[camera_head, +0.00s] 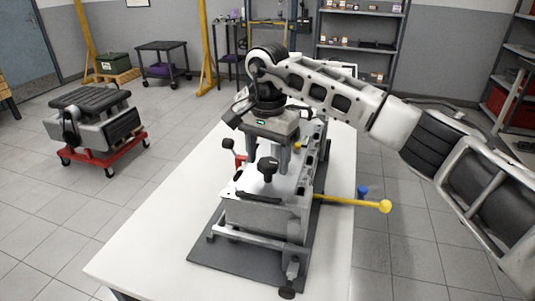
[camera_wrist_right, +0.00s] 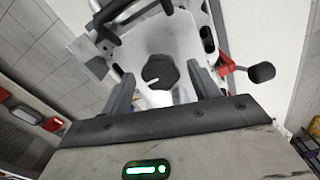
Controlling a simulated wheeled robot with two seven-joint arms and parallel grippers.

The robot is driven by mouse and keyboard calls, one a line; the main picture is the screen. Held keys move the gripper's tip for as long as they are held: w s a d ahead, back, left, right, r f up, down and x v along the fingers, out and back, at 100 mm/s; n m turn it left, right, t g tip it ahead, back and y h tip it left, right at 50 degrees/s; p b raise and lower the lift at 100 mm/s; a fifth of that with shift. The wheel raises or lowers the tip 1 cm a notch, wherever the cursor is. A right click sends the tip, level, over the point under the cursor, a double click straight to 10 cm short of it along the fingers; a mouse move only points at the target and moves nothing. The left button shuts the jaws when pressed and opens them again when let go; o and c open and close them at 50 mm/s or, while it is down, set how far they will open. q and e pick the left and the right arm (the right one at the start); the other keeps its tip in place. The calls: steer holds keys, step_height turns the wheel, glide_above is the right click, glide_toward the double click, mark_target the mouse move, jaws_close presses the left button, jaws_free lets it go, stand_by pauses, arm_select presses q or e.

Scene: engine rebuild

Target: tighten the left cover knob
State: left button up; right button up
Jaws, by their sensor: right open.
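A black lobed knob (camera_head: 267,168) stands up from the grey metal cover (camera_head: 255,185) on top of the engine. My right gripper (camera_head: 268,155) points down over the cover, its fingers apart and empty. In the head view the knob shows just in front of the fingers. In the right wrist view the same knob (camera_wrist_right: 163,72), with a white mark on it, appears between the two fingertips (camera_wrist_right: 162,80), with gaps on both sides. I cannot tell how far down the fingers reach beside it. Part of the engine top behind the gripper is hidden. My left gripper is not in view.
A black handle (camera_head: 258,197) lies at the cover's near edge. A red lever with a black ball (camera_head: 229,144) stands to the left. A yellow bar (camera_head: 385,206) sticks out right. The white table (camera_head: 160,240) is clear at left.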

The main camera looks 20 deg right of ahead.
steer(key=shift+c, duration=0.3)
steer(key=c, duration=0.9)
